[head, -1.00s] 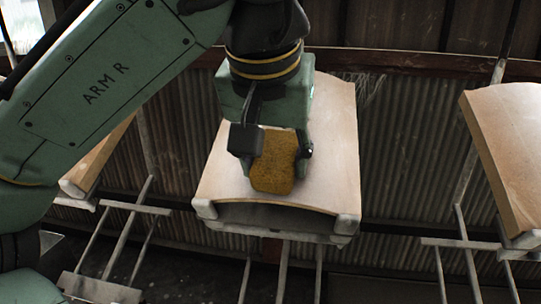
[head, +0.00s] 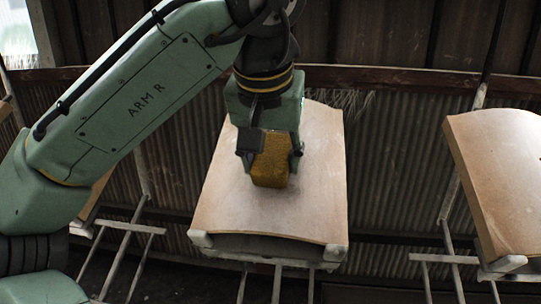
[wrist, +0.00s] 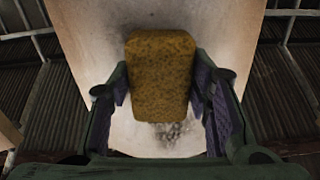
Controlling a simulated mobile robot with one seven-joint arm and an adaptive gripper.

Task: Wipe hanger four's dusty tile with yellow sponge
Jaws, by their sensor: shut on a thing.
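A curved tan tile (head: 225,205) hangs in the middle of the head view, its lower edge on a pale hanger frame (head: 262,258). No hanger number is legible. My gripper (head: 272,146) is shut on the yellow sponge (head: 270,170), over the tile's middle. The fingers grip the sponge (wrist: 160,80) from both sides in the wrist view. Whether the sponge touches the tile I cannot tell. In the wrist view a dark, speckled dust patch (wrist: 172,131) shows on the tile (wrist: 90,30) just below the sponge. The sponge and gripper hide part of the tile.
Another curved tile (head: 497,185) hangs at the right on its own hanger, with a clear gap between. Part of another tile (head: 97,195) shows at the left, partly behind my arm. A corrugated wall (head: 390,160) stands behind the hangers.

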